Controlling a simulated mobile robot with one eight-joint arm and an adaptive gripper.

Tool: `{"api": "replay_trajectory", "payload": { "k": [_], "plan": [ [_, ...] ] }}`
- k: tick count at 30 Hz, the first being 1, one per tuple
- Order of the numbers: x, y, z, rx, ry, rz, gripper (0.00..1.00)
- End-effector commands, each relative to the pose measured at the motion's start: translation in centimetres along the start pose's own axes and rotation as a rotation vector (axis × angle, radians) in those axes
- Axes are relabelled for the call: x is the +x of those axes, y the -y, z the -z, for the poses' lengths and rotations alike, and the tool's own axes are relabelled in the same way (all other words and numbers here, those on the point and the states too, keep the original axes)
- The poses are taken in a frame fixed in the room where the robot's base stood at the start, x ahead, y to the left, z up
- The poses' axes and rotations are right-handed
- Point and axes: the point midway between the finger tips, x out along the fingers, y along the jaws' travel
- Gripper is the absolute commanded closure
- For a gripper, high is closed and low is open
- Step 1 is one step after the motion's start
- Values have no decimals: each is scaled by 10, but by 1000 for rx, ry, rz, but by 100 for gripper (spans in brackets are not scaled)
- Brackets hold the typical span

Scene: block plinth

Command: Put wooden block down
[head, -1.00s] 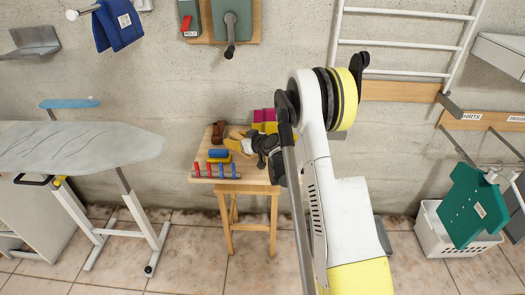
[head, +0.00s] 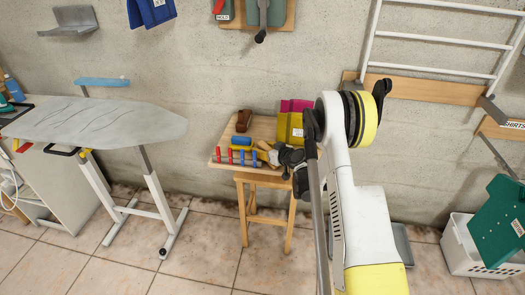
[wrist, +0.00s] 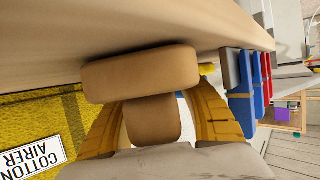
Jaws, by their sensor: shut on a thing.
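The tan wooden block (wrist: 140,72) shows in the wrist view as a wide rounded bar with a narrower brown part below it, between my fingers. I cannot tell whether both parts are one piece. My gripper (wrist: 155,122) is shut on it with yellow fingers at either side. The bar lies close against a pale wooden surface; I cannot tell whether they touch. In the head view, my gripper (head: 268,153) is low over the right part of the small wooden table (head: 262,169), and the block is hard to pick out there.
On the table are red and blue clips (head: 243,158), a blue roll (head: 241,141), a brown object (head: 243,121) and a yellow box (head: 290,129). An ironing board (head: 95,120) stands left, and a white basket (head: 465,250) right. Open tiled floor lies in front.

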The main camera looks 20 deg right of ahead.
Motion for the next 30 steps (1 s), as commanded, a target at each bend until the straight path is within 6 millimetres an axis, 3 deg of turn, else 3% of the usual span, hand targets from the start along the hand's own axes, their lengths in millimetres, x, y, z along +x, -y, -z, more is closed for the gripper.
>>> {"api": "replay_trajectory", "payload": {
  "k": [6, 7, 8, 9, 20, 23, 30],
  "plan": [
    [1, 0, -2, 0, 0, 0, 94],
    [1, 0, -2, 0, 0, 0, 44],
    [1, 0, -2, 0, 0, 0, 35],
    [1, 0, -2, 0, 0, 0, 33],
    [-3, 0, 2, 0, 0, -1, 33],
    [-18, 0, 3, 0, 0, -1, 33],
    [-75, -1, 5, 2, 0, -2, 33]
  ]
}}
